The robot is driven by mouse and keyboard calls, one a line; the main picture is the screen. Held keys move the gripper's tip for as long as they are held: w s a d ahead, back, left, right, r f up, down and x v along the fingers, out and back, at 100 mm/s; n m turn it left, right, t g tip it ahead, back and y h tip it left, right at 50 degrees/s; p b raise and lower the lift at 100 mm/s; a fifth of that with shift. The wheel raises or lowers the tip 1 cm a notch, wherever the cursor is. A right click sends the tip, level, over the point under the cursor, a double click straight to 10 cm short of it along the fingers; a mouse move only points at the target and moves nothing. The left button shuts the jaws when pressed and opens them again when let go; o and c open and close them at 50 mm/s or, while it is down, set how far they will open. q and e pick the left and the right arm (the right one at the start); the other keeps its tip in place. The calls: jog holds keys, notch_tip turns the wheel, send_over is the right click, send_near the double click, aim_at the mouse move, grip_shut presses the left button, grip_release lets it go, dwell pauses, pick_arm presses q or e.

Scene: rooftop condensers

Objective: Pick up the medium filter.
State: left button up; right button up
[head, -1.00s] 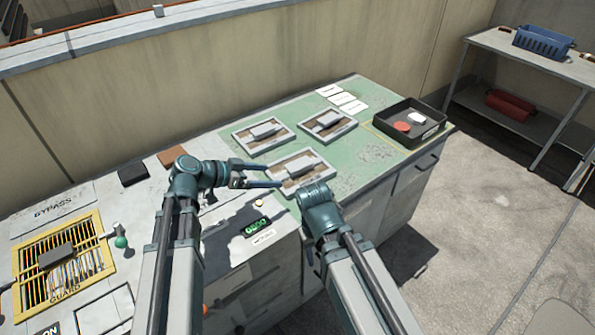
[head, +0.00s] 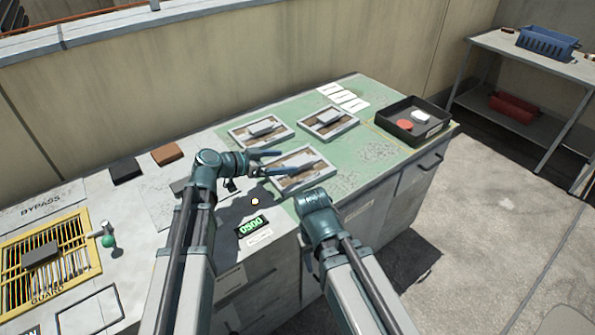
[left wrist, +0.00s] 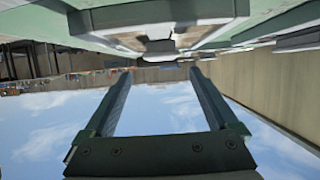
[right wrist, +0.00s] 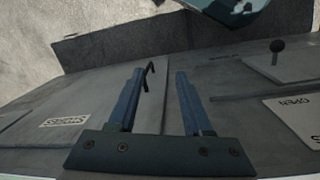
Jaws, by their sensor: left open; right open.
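Three framed filters with grey blocks on top lie on the green mat: one at back left (head: 260,131), one at back right (head: 328,122), one in front (head: 312,178). I cannot tell surely which is the medium one. My left gripper (head: 290,163) is open and empty, its fingers level over the front filter, partly covering it. In the left wrist view the open fingers (left wrist: 161,70) point toward a framed filter (left wrist: 185,40) at the top. My right gripper's fingers are hidden in the head view; the right wrist view shows them open and empty (right wrist: 165,70) before the cabinet front.
White cards (head: 343,97) lie behind. A wall closes the back.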

aim_at(295, 162)
pick_arm(q)
jog(key=shift+f, duration=0.1)
jog(key=b+x, duration=0.1)
jog(key=x, duration=0.2)
jog(key=f+b+x, duration=0.1)
jog(key=shift+w+a+b, duration=0.15)
jog(key=shift+w+b, duration=0.05)
jog(key=shift+b, duration=0.1)
jog(key=shift+w+d+f, duration=0.1)
jog(key=shift+w+d, duration=0.15)
jog(key=shift+d, duration=0.2)
grip_shut()
